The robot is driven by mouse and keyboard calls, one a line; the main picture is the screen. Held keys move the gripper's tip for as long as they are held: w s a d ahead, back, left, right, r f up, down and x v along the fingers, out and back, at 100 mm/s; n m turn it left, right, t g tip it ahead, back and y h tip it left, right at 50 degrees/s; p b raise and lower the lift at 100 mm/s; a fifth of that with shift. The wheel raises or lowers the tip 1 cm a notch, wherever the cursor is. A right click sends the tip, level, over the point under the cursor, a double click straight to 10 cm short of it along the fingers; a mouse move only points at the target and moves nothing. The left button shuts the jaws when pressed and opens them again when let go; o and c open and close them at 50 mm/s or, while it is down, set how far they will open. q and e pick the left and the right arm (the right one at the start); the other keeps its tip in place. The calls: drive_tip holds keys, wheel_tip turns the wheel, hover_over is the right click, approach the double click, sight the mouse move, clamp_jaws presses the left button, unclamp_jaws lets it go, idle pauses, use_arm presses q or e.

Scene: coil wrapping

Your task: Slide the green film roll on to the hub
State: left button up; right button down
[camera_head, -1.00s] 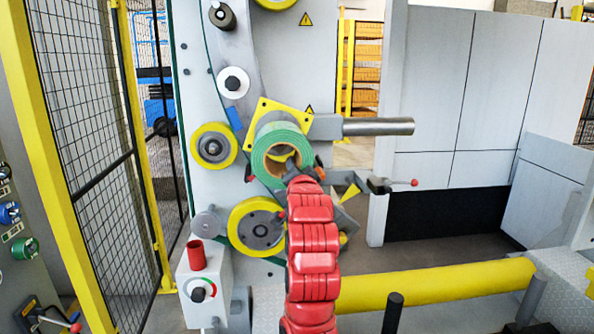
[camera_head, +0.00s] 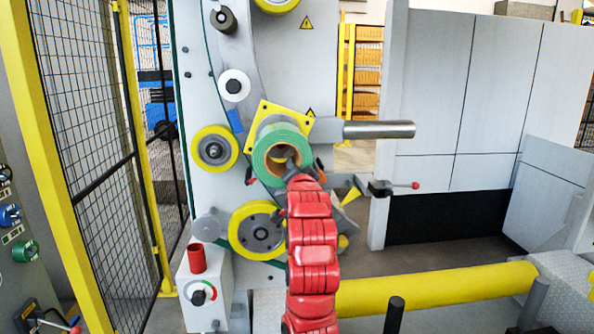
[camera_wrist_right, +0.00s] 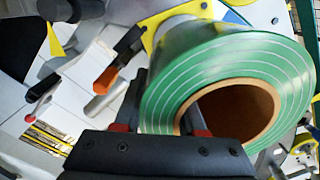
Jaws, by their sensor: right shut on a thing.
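The green film roll (camera_head: 262,151) with a brown cardboard core is in front of the yellow plate (camera_head: 266,110) on the machine's upright face. My right gripper (camera_head: 299,168) is shut on the roll's lower right wall. In the right wrist view the roll (camera_wrist_right: 298,72) fills the upper right, and my right gripper (camera_wrist_right: 170,112) has one finger inside the core and one outside. The hub is mostly hidden behind the roll; something yellow shows through the core. I cannot tell whether the roll is around the hub or just in front of it. My left gripper is out of view.
A grey horizontal bar (camera_head: 380,130) sticks out to the right of the roll. Yellow-rimmed rollers (camera_head: 214,148) surround it on the left and below. A lever with a red knob (camera_head: 400,186) is to the right. A yellow rail (camera_head: 440,287) crosses the front.

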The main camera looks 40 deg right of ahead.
drive_tip(key=x, duration=0.6)
drive_tip(key=shift+w+d+r, duration=0.15)
drive_tip(key=shift+w+d, duration=0.05)
drive_tip(key=shift+w, duration=0.15)
idle(2.2)
drive_tip(key=shift+c, duration=2)
unclamp_jaws()
drive_tip(key=shift+s, duration=0.1)
drive_tip(key=shift+a, duration=0.1)
drive_tip(key=b+v, duration=0.4)
drive_tip(key=v, duration=1.3)
drive_tip(key=shift+s, duration=0.25)
drive_tip(key=shift+c, duration=0.3)
